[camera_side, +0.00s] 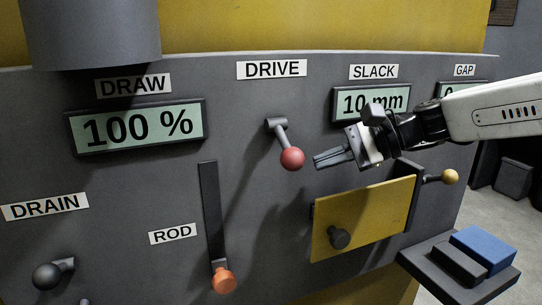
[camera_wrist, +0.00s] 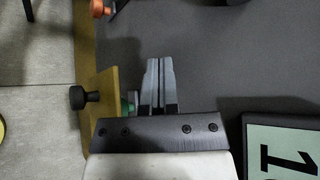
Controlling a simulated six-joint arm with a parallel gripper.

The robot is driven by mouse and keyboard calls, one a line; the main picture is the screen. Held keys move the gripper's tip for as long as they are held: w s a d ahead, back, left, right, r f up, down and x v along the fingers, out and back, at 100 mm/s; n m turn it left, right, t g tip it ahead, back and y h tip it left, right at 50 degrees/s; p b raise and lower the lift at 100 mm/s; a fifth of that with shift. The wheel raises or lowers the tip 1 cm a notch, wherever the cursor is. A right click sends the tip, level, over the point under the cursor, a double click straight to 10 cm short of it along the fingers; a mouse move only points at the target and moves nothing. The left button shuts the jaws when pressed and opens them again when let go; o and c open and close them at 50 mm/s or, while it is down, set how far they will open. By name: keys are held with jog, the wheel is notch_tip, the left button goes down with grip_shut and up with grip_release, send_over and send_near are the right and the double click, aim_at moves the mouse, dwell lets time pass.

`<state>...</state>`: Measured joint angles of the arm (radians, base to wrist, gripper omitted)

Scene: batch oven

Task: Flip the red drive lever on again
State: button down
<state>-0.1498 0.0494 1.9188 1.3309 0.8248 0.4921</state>
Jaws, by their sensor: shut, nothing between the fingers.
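The DRIVE lever hangs from a grey pivot under the DRIVE label (camera_side: 272,69), with its red ball knob (camera_side: 292,158) at the lower end, tilted slightly right. My gripper (camera_side: 316,160) is just right of the red knob in the side view, with a small visible gap. Its fingers are together and empty. In the wrist view my gripper (camera_wrist: 159,62) points up the picture along the grey panel. The red knob is not clearly seen there; a dark part is cut off at the top edge.
The ROD slider has an orange knob (camera_side: 223,280). A yellow flap (camera_side: 362,218) with a black knob sits below my gripper. The SLACK display (camera_side: 371,101) reads 10 mm, the DRAW display (camera_side: 135,126) 100 %. A blue block (camera_side: 484,250) is at lower right.

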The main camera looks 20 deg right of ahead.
aim_at(285, 144)
jog(key=x, duration=0.4)
jog(key=shift+w+a+f, duration=0.1)
jog(key=shift+a+f, duration=0.1)
jog(key=shift+a, duration=0.1)
jog(key=shift+s+a+r, duration=0.25)
jog(key=shift+s+r, duration=0.45)
jog(key=shift+s+a+r, duration=0.25)
jog(key=shift+s+r, duration=0.45)
jog(key=shift+s+r+m+g, duration=0.35)
jog(key=shift+r+m+g, duration=0.15)
jog(key=shift+g, duration=0.1)
notch_tip(285, 144, up, 6)
jog(key=s+m+g, duration=0.1)
jog(key=m+g, duration=0.3)
jog(key=g, duration=0.2)
jog(key=shift+m+h, duration=0.3)
jog(key=shift+h, duration=0.1)
dwell(0.5)
dwell(0.4)
